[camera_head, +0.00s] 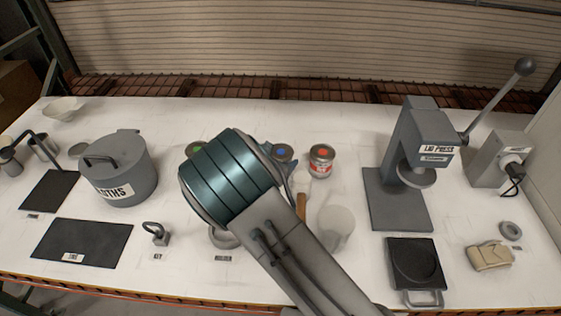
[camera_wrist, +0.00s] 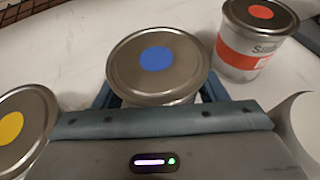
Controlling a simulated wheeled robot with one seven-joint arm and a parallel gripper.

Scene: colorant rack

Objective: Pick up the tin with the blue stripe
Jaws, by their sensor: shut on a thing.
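The tin with a blue dot on its lid (camera_wrist: 157,60) is in the middle of the wrist view, with its side and any stripe mostly hidden by my gripper. My gripper (camera_wrist: 158,98) is shut on this tin, with a finger at its left and right sides. In the head view the blue-dotted lid (camera_head: 282,152) shows just right of my arm's teal joint, which hides most of the gripper. I cannot tell whether the tin is clear of the table.
A red-striped tin (camera_wrist: 248,42) stands close at the right, also in the head view (camera_head: 321,161). A yellow-dotted tin (camera_wrist: 20,122) is at the left. A green-dotted tin (camera_head: 195,148) is partly hidden. The lid press (camera_head: 420,150) stands further right; a grey pot (camera_head: 120,170) is left.

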